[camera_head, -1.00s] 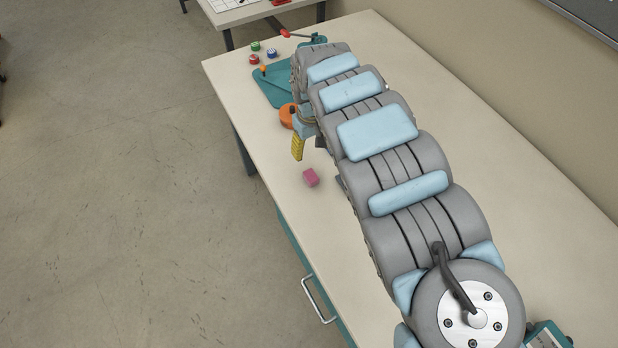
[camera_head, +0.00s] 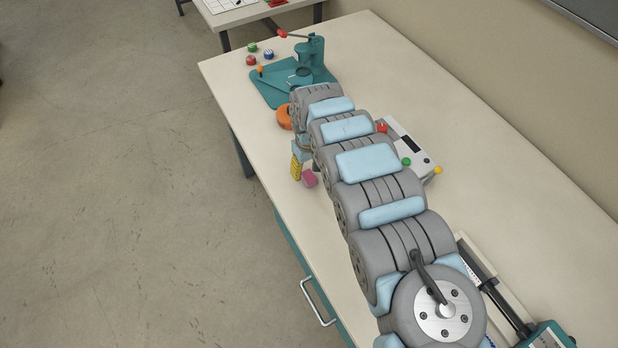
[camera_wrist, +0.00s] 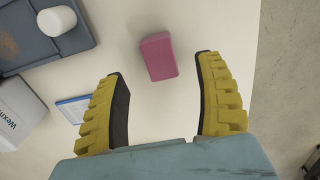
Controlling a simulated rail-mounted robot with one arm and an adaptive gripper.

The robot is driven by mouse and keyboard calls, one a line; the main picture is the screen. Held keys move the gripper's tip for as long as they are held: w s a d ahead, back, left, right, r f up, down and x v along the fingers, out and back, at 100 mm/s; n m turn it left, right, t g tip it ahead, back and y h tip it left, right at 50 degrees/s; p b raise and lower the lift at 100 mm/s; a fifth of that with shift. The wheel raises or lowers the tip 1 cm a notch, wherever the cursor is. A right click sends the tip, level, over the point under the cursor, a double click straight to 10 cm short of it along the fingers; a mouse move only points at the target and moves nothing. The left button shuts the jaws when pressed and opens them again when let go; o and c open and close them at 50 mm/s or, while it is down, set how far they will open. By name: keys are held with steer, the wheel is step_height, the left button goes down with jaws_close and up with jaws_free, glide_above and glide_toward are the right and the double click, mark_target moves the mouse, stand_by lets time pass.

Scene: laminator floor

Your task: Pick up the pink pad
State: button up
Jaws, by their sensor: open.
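The pink pad (camera_wrist: 159,57) is a small block lying on the cream table. In the head view the pad (camera_head: 309,178) lies right beside my yellow finger (camera_head: 296,167), near the table's left edge. My arm hides the other finger there.
A teal machine (camera_head: 307,62) with a red-tipped lever stands at the far end, with an orange roll (camera_head: 284,117) nearer. A grey device (camera_head: 411,150) with coloured knobs is right of my arm. The wrist view shows a grey tray (camera_wrist: 24,42) holding a white cylinder, and a blue-edged card (camera_wrist: 72,109).

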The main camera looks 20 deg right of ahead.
mark_target(309, 176)
steer(key=shift+s+f+b, duration=0.1)
steer(key=shift+f+b, duration=0.25)
steer(key=shift+f, duration=2)
steer(key=c, duration=1.1)
steer(key=shift+c, duration=0.3)
steer(key=shift+r, duration=0.15)
